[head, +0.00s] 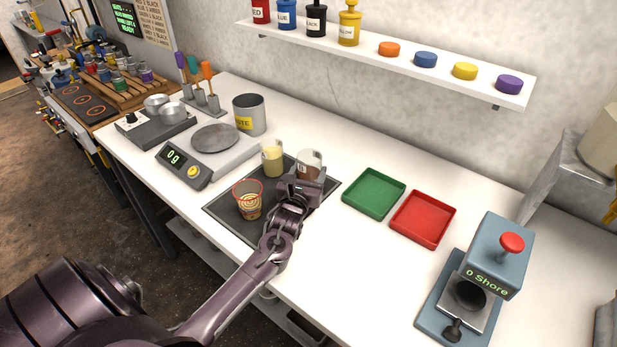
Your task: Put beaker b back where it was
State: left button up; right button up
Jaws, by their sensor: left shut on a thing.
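A clear beaker with brown contents (309,158) stands at or just above the back right part of the dark mat (228,221). My left gripper (306,178) reaches it from the front and is shut on it, hiding its lower part. Its label is too small to read for sure. A second beaker with pale yellow contents (272,160) stands just left of it on the mat. A patterned cup with a red rim (247,202) stands at the front left of the mat. My right gripper is not in view.
A scale (187,172) reading 0 g and a grey waste can (249,113) are to the left. Green (374,193) and red (422,219) trays lie to the right, then a Shore tester (495,262). A shelf (420,72) with bottles hangs behind.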

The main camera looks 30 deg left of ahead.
pick_arm(q)
notch_tip(320, 180, down, 2)
jog(key=shift+f, duration=0.15)
jog(key=shift+f, duration=0.15)
jog(key=o, duration=1.2)
